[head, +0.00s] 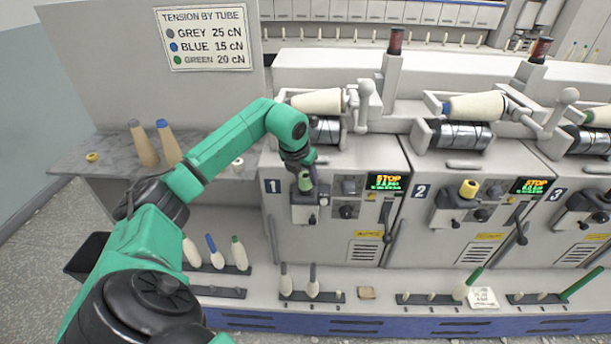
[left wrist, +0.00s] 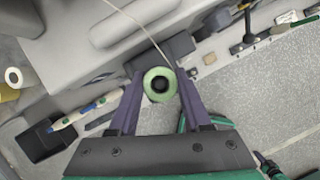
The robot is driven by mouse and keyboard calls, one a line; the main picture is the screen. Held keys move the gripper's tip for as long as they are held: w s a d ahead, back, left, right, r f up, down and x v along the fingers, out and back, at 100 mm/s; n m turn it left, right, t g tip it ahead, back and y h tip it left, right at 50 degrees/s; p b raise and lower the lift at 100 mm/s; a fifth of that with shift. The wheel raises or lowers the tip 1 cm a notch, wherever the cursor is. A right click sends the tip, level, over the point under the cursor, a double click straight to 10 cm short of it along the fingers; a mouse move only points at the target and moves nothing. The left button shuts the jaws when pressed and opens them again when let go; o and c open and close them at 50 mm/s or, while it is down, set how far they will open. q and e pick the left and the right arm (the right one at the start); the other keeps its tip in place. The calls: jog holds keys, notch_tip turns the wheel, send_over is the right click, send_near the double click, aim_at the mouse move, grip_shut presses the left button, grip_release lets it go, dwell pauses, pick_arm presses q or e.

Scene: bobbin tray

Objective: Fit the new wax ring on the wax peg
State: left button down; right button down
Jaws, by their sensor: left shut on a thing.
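My left gripper (head: 305,178) is at the front of machine 1, shut on a green wax ring (head: 305,184). In the left wrist view the green wax ring (left wrist: 150,79) sits between the two fingertips (left wrist: 160,90). Its hole looks dark, and I cannot tell whether the wax peg is inside it. In the head view the ring is just above the grey bracket (head: 304,212) of machine 1; the peg itself is hidden by the ring and gripper.
Machine 2 carries a yellow ring (head: 468,187) on its bracket. A white ring (head: 237,165) and a yellow ring (head: 92,157) lie on the grey side table (head: 110,150), with two cone tubes (head: 144,146). A red-lit STOP display (head: 388,182) and a lever stand right of my gripper.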

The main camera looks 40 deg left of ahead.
pick_arm(q)
jog(key=shift+f+b, duration=0.35)
jog(key=shift+f, duration=0.2)
dwell(0.4)
jog(key=c, duration=0.6)
grip_release()
jog(key=shift+p+v, duration=1.3)
jog(key=shift+v, duration=1.35)
jog(key=p+v, duration=0.2)
jog(key=v, duration=0.3)
jog(key=shift+s+r, duration=0.15)
jog(key=shift+r, duration=0.2)
